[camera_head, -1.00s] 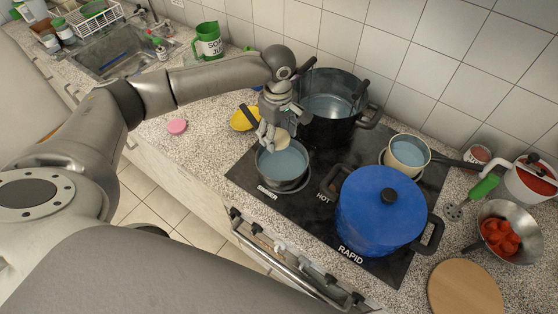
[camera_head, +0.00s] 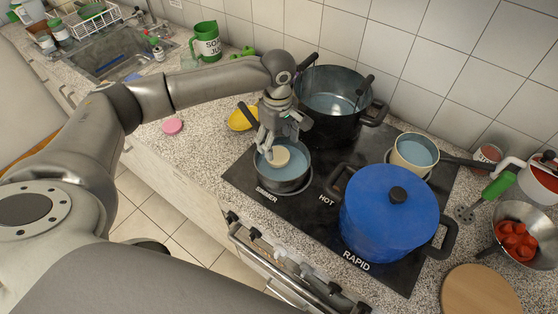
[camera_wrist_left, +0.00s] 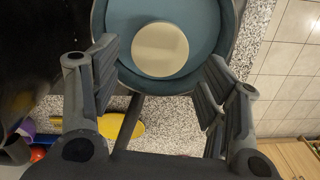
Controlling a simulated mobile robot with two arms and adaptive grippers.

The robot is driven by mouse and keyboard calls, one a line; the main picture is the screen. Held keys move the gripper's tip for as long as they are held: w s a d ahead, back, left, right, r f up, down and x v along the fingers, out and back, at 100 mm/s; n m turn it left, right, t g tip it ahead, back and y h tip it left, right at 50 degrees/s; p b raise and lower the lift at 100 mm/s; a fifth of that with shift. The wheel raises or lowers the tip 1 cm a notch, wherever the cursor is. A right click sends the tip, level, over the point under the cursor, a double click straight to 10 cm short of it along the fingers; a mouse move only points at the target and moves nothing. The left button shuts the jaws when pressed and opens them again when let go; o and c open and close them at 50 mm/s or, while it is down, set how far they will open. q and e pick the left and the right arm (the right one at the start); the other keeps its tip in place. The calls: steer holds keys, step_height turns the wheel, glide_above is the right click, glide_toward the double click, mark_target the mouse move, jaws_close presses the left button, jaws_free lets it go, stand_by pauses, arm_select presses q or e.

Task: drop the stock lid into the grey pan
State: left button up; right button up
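The stock lid, as I take it, is a small round pale beige disc (camera_head: 279,158) in the grey pan (camera_head: 284,187) on the front left of the hob. In the left wrist view the disc (camera_wrist_left: 160,50) shows whole against the blue-grey inside of the pan (camera_wrist_left: 226,25). I cannot tell whether it rests flat on the bottom or in liquid. My left gripper (camera_head: 265,154) is just above the pan's left side. Its fingers (camera_wrist_left: 155,85) are spread wide in the left wrist view, with nothing between the tips. My right gripper is not in view.
A large dark pot (camera_head: 331,125) stands behind the pan, close to my left gripper. A blue lidded pot (camera_head: 385,220) stands to the right, and a small cream pan (camera_head: 414,154) behind that. A yellow item (camera_head: 242,119) lies left of the hob.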

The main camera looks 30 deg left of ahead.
arm_select(q)
steer(key=shift+o, duration=0.9)
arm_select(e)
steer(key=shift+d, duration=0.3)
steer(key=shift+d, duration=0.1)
arm_select(q)
step_height(320, 180, up, 12)
